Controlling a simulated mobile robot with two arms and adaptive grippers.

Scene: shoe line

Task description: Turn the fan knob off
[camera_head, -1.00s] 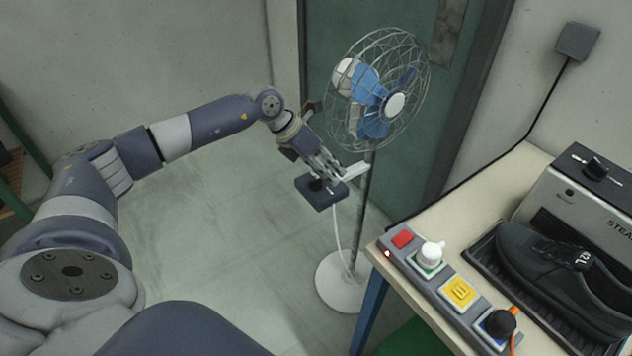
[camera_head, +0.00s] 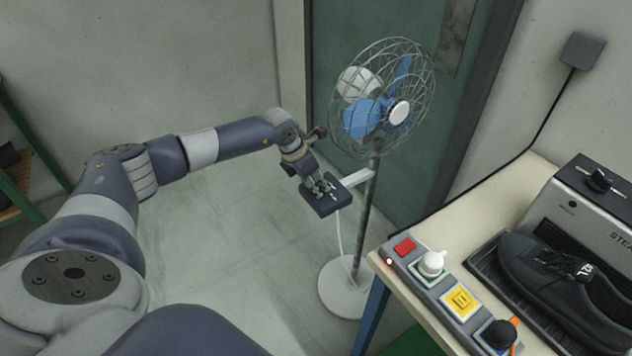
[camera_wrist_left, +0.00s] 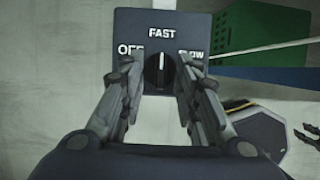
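The fan (camera_head: 385,100) stands on a pole with a white round base (camera_head: 345,287). A dark control box (camera_head: 341,203) is fixed to its pole by a pale bracket. The left wrist view shows the box's face (camera_wrist_left: 200,22) with the words OFF, FAST and a partly covered one ending in "ow". The dark round knob (camera_wrist_left: 159,72) has a light mark pointing up towards FAST. My left gripper (camera_head: 322,187) is over the box. Its fingers (camera_wrist_left: 160,84) are apart, one on each side of the knob; contact cannot be told.
A table (camera_head: 515,190) at the right holds a grey button panel (camera_head: 426,289), a black shoe (camera_head: 545,268) and a steamer machine (camera_head: 590,215). A green crate (camera_wrist_left: 262,30) shows beside the box in the left wrist view. The floor left of the fan is clear.

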